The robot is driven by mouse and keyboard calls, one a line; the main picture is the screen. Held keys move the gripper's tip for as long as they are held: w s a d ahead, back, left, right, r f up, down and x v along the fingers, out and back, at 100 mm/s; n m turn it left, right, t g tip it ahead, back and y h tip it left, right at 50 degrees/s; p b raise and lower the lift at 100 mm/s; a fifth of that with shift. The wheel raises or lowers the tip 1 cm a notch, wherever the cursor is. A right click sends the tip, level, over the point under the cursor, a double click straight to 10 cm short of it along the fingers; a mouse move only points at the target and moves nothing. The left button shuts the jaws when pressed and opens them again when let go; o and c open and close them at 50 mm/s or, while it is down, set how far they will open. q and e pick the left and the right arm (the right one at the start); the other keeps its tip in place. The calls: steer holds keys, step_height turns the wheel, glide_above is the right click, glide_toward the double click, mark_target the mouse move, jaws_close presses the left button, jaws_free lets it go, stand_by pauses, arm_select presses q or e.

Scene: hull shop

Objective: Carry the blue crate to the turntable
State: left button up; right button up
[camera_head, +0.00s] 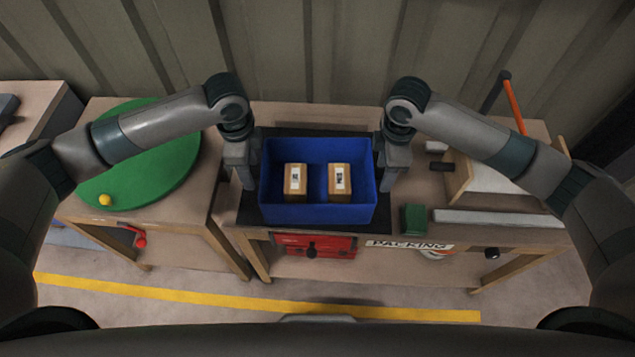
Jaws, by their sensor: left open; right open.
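The blue crate (318,214) stands on a dark mat on the packing table, with two small brown boxes (296,180) inside, each with a white label. The turntable (150,183) is a green disc on the table to the left, with a small yellow ball (105,199) near its front edge. My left gripper (247,183) is open at the crate's left wall. My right gripper (387,184) is open at the crate's right wall. I cannot tell whether the fingers touch the walls; the fingertips are partly hidden.
On the packing table (490,232), right of the crate, are a green block (414,219), a long grey bar (497,218) and a wooden-sided tray. A red toolbox (314,245) sits below. A gap separates the two tables. Yellow tape (250,302) crosses the floor in front.

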arm_select(q)
steer(key=shift+f, duration=3.1)
arm_select(e)
steer(key=shift+f, duration=3.05)
arm_select(q)
jaws_close()
arm_select(e)
jaws_close()
arm_select(q)
steer(key=shift+r, duration=0.1)
